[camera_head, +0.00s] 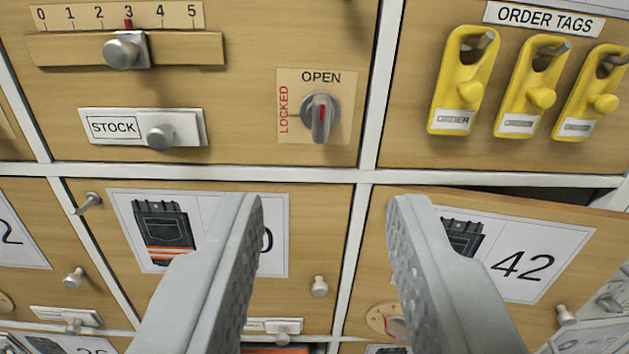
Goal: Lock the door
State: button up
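A round grey turn knob (320,115) sits on a tan plate (343,132) in the upper middle panel. The plate reads OPEN along the top and LOCKED in red up the left side. The knob's raised grip is upright, and its red mark is toward the OPEN side. My gripper (325,203) is open and empty, its fingers wide apart below the knob and touching nothing that I can see. The door marked 42 (572,262) is at lower right; a dark gap along its top right shows it ajar. The right finger hides part of it.
A slider (124,51) on a 0 to 5 scale stands near 3, above a STOCK plate (185,124) with a knob. Yellow order tags (466,70) hang on pegs at upper right. Doors with small protruding knobs (319,286) fill the lower part.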

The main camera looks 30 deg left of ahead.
aim_at(322, 120)
jog(key=shift+y, duration=0.4)
jog(key=f+x, duration=0.1)
jog(key=x, duration=0.4)
jog(key=f+x, duration=0.1)
jog(key=x, duration=0.5)
jog(key=f+x, duration=0.1)
jog(key=x, duration=0.5)
jog(key=shift+w+d+f, duration=0.1)
jog(key=shift+w+d, duration=0.1)
jog(key=shift+w, duration=0.25)
jog(key=shift+c, duration=0.2)
grip_shut()
